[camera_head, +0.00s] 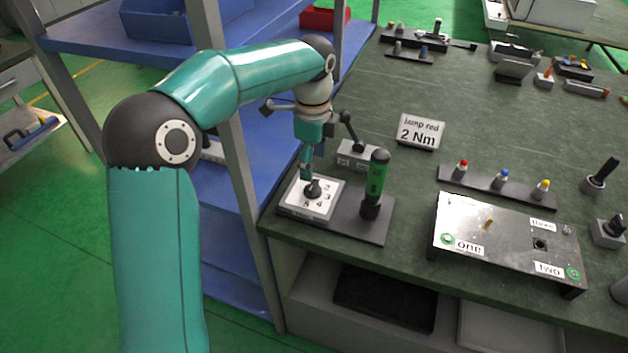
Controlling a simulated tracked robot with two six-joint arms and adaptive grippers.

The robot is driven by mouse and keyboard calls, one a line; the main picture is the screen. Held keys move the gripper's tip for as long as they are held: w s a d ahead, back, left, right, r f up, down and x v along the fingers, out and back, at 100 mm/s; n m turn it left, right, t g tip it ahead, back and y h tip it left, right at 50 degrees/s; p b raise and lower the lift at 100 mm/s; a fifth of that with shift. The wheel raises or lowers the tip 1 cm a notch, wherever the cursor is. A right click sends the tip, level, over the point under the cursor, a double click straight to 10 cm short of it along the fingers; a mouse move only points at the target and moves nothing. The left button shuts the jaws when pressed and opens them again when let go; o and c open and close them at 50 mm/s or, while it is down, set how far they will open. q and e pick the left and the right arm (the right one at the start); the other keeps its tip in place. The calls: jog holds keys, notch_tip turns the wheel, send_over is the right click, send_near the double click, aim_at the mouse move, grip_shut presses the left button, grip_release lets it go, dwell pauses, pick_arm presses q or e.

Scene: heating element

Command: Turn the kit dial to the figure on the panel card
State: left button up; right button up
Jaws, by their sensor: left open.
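The kit dial (313,189) is a dark knob on a white plate with figures around it, at the near left corner of the green table. Figures such as 2, 3, 4 and 5 show on the plate; the knob's pointer cannot be made out. The panel card (419,131) stands behind it and reads "lamp red 2 Nm". My left gripper (307,176) points down right over the knob, open, with its fingers at or just above it; contact cannot be told. My right gripper is not in view.
A green-handled screwdriver (377,178) stands upright on the same dark base, right of the dial. A metal panel (507,242) labelled one, two and three lies at right. A rail (496,187) holds red, blue and yellow lamps. A blue shelf rack stands left.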

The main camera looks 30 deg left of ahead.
aim_at(313, 185)
pick_arm(q)
notch_tip(313, 185, down, 6)
jog(key=shift+s+f, duration=0.1)
jog(key=shift+f, duration=0.05)
dwell(0.3)
jog(key=c, duration=1.1)
jog(key=shift+c, duration=0.2)
